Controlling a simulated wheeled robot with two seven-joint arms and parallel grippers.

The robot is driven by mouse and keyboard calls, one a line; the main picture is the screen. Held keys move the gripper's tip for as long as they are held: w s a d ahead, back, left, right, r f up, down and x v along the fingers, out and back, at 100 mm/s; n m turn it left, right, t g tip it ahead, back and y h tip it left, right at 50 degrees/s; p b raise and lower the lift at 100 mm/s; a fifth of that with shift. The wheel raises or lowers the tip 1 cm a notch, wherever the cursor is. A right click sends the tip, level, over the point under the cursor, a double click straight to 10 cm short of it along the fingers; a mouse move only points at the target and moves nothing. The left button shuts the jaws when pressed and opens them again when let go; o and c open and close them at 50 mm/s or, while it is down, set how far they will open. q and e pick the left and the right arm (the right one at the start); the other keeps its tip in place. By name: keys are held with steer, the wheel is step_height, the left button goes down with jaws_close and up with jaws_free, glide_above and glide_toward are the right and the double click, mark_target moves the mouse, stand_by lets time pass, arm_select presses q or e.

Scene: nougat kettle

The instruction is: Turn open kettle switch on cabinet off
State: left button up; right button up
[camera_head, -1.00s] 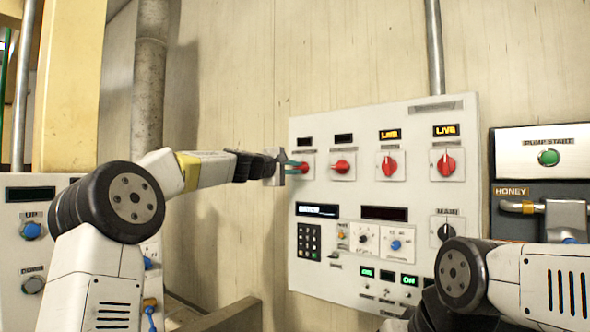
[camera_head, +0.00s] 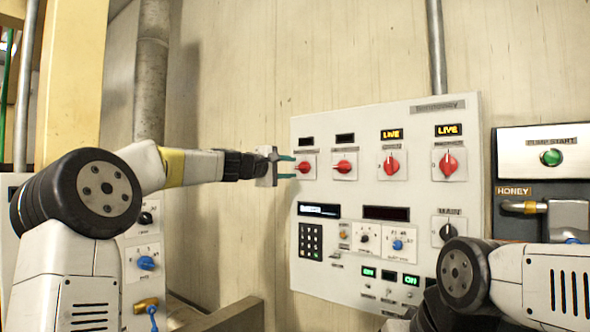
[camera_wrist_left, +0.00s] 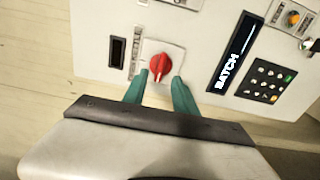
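A white cabinet panel (camera_head: 330,270) carries a row of red rotary switches. The leftmost switch (camera_head: 303,167) has its handle lying level in the head view, and the small display (camera_head: 306,141) above it is dark. It also shows in the left wrist view (camera_wrist_left: 158,65), just beyond the fingertips. Its label is too small to read. My left gripper (camera_head: 293,167) is open, its two teal fingers pointing at this switch with nothing held between them. In the left wrist view the fingertips (camera_wrist_left: 159,80) flank the knob's lower end, seemingly short of it. My right gripper is out of view.
The second red switch (camera_head: 343,167) is also level under a dark display. The third (camera_head: 390,165) and fourth (camera_head: 448,164) stand upright under lit LIVE displays. A keypad (camera_head: 311,242) and smaller knobs sit below. My right forearm covers the panel's lower right corner.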

arm_select(q)
steer(key=shift+v, duration=2.05)
steer(key=s+d+f+m+g+y, duration=0.1)
steer(key=s+d+f+m+g, duration=0.15)
steer(key=s+f, duration=0.4)
steer(key=s+d+f+m+g+y, duration=0.25)
steer(key=s+f+m, duration=0.2)
steer(key=s, duration=0.25)
steer(key=s+a+f+m+g+y, duration=0.1)
steer(key=s+a+f+m+y, duration=0.1)
steer(key=s+a+f, duration=0.5)
steer(key=s+a+f+m+g+y, duration=0.2)
steer(key=s+a+f, duration=0.5)
steer(key=s+f, duration=0.7)
steer(key=s+y, duration=0.1)
steer(key=s, duration=0.5)
steer(key=shift+f+m, duration=0.3)
steer(key=shift+f, duration=0.1)
steer(key=shift+s, duration=0.1)
